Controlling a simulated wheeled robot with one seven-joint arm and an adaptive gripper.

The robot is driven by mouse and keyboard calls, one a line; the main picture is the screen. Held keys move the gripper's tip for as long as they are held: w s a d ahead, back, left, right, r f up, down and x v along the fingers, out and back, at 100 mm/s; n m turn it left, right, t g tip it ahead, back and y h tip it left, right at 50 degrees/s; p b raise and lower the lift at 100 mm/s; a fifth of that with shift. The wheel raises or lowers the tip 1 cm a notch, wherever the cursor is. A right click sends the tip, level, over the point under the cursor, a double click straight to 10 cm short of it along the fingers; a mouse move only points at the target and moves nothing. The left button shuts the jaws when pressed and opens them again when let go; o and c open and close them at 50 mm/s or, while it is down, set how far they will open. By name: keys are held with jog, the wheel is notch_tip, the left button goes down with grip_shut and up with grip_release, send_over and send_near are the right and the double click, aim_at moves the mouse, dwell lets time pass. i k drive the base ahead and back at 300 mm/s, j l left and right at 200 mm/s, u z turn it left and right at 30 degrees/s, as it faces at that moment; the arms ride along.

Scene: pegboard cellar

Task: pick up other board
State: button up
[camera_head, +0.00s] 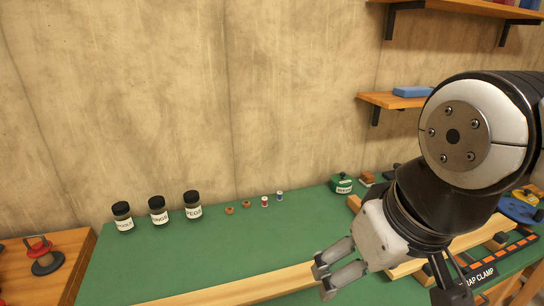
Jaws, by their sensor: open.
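A long pale wooden board (235,287) lies on the green bench top along the front, its right end hidden behind my gripper. More wooden board (480,240) shows to the right, partly hidden behind my arm; I cannot tell whether it is one piece or several. My gripper (323,277) is open, with its fingers pointing left, in front of the right part of the long board. Nothing shows between the fingers. I cannot tell whether they touch the board.
Three labelled jars (158,211) stand at the back left, with several small spools (265,201) beside them. A green tin (341,184) stands farther right. A black strip labelled "clamp" (500,262) lies at right. The green surface (220,248) in the middle is clear. A wall shelf (385,100) is behind.

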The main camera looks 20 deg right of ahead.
aim_at(498, 222)
jog(key=z, duration=1.3)
jog(key=i+j+u, duration=0.1)
jog(key=j+u, duration=0.15)
